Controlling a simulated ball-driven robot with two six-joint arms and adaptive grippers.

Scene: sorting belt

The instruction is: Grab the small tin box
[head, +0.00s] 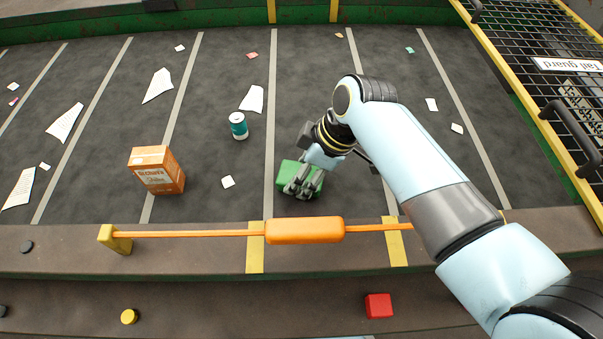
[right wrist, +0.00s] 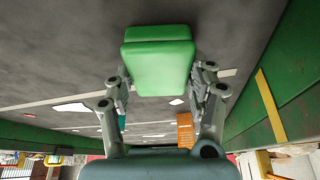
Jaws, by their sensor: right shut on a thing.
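My left gripper is not in view.
An orange carton (head: 157,171) and a teal can (head: 238,126) stand to the left on the grey belt (head: 330,100), among scattered paper scraps. An orange bar (head: 305,230) runs along the near edge. A yellow-framed mesh guard (head: 540,75) is at the right.

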